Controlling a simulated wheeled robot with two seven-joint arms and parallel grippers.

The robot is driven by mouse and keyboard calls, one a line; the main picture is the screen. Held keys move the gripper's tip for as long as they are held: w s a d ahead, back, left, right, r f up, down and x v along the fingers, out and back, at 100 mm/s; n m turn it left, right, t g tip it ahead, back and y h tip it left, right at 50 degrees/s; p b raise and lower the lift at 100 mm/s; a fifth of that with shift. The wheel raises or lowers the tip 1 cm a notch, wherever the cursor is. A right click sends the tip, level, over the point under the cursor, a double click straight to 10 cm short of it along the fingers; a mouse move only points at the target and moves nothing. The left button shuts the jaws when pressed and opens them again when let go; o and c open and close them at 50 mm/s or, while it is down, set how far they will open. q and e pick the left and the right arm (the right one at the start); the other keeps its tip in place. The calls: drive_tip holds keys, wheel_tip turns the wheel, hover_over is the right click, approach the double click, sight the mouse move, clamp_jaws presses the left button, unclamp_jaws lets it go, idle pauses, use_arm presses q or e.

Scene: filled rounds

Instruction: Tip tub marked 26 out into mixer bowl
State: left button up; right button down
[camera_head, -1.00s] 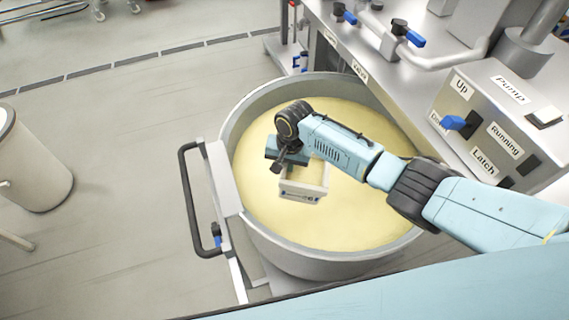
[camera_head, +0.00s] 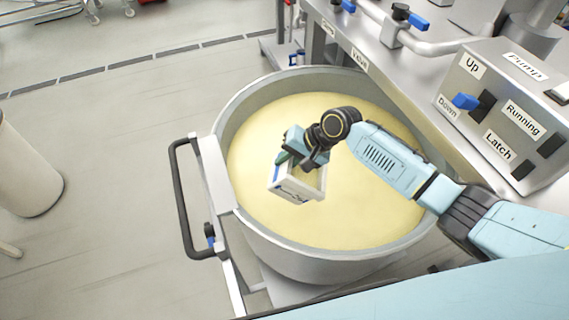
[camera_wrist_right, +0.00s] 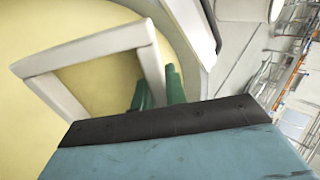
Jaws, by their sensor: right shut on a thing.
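A small white tub (camera_head: 290,188) is tilted over the mixer bowl in the head view; its marking is too small and tilted to read. My right gripper (camera_head: 287,158) is shut on the tub's wall. In the right wrist view the tub's pale rim (camera_wrist_right: 88,48) shows beside the green fingertips (camera_wrist_right: 158,90), with the yellow bowl contents behind it. The mixer bowl (camera_head: 232,105) is a large grey steel bowl holding a smooth pale yellow mass. I cannot tell what is left inside the tub. My left gripper is not in view.
A black handle (camera_head: 181,200) on a metal frame stands at the bowl's left side. A control panel (camera_head: 503,112) marked Up, Down, Running, Latch and Pump is at the right. A pale bin (camera_head: 25,170) stands on the floor at far left. The floor between is clear.

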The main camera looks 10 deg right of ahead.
drive_tip(key=shift+s+d+r+y+b, duration=0.1)
drive_tip(key=shift+d+r+y+b, duration=0.2)
drive_tip(key=shift+y+b, duration=0.65)
drive_tip(key=b, duration=0.2)
drive_tip(key=d+t+y+b, duration=0.1)
drive_tip(key=b, duration=0.1)
drive_tip(key=shift+s+d+r+b, duration=0.15)
drive_tip(key=shift+s+r+b, duration=0.1)
drive_tip(key=shift+b, duration=0.05)
drive_tip(key=d+y+b, duration=0.1)
drive_tip(key=b, duration=0.1)
drive_tip(key=s+d+t+y+b, duration=0.1)
drive_tip(key=y+b, duration=0.1)
drive_tip(key=b, duration=0.1)
drive_tip(key=d+t+y+b, duration=0.1)
drive_tip(key=d+b, duration=0.1)
drive_tip(key=b, duration=0.1)
drive_tip(key=shift+s+r+y, duration=0.25)
drive_tip(key=shift+s+r, duration=0.05)
drive_tip(key=shift+b, duration=0.3)
